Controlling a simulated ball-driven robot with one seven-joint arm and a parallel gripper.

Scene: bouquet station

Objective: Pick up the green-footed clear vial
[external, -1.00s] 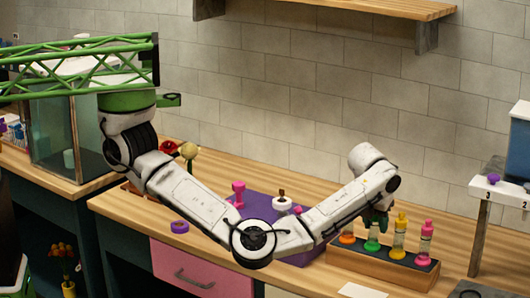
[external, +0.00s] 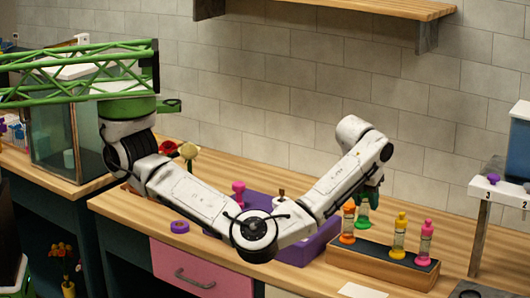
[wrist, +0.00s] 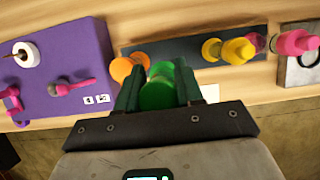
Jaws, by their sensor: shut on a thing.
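The green-footed clear vial (external: 362,222) is in my gripper, raised above the wooden vial rack (external: 380,273). In the wrist view its green end (wrist: 158,92) sits between the two dark green fingers of my gripper (wrist: 157,86), which are shut on it. The fingers hide most of its clear body. In the external view the green foot hangs clear of the rack, just right of the orange vial (external: 347,224). The yellow vial (external: 399,236) and pink vial (external: 425,243) stand upright in the rack.
A purple tray (wrist: 62,105) with pink pieces and a white round piece lies left of the rack. A purple ring (external: 179,227) is on the counter further left. A post with a numbered shelf (external: 497,190) stands at right. The tiled wall is behind.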

